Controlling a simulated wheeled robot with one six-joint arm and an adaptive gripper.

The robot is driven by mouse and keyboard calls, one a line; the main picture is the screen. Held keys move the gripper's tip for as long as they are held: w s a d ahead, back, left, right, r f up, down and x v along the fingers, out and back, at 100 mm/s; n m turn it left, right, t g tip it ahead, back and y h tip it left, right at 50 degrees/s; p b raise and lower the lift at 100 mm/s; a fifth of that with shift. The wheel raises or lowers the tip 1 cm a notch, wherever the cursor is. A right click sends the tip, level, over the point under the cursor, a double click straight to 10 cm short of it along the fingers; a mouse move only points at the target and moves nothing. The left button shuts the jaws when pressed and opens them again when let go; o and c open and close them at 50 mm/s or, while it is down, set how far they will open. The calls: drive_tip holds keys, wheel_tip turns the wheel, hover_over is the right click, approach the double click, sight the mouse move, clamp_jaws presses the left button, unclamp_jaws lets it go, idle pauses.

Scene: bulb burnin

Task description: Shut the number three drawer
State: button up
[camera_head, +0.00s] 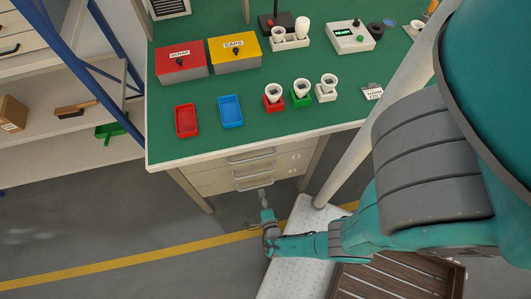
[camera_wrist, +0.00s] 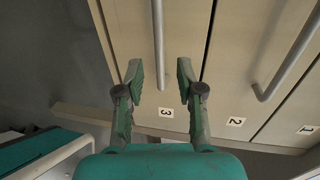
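The number three drawer (camera_wrist: 130,30) shows in the wrist view as a beige front with a "3" label (camera_wrist: 166,112) and a grey bar handle (camera_wrist: 158,45). My gripper (camera_wrist: 161,72) is open, its two green fingers apart, with the end of that handle between the fingertips in the picture. I cannot tell whether they touch it. In the head view my gripper (camera_head: 264,200) is low in front of the drawer stack, below the lowest visible handle (camera_head: 254,185). How far the number three drawer stands out is not clear.
Drawer two's handle (camera_wrist: 290,60) is to the right in the wrist view, with labels "2" and "1". The green-topped workbench (camera_head: 200,145) stands above the drawers, holding bins and bulb sockets. A table leg (camera_head: 195,190) is left of the drawers. The floor in front is open.

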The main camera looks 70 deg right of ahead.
drive_tip(key=shift+v, duration=2.85)
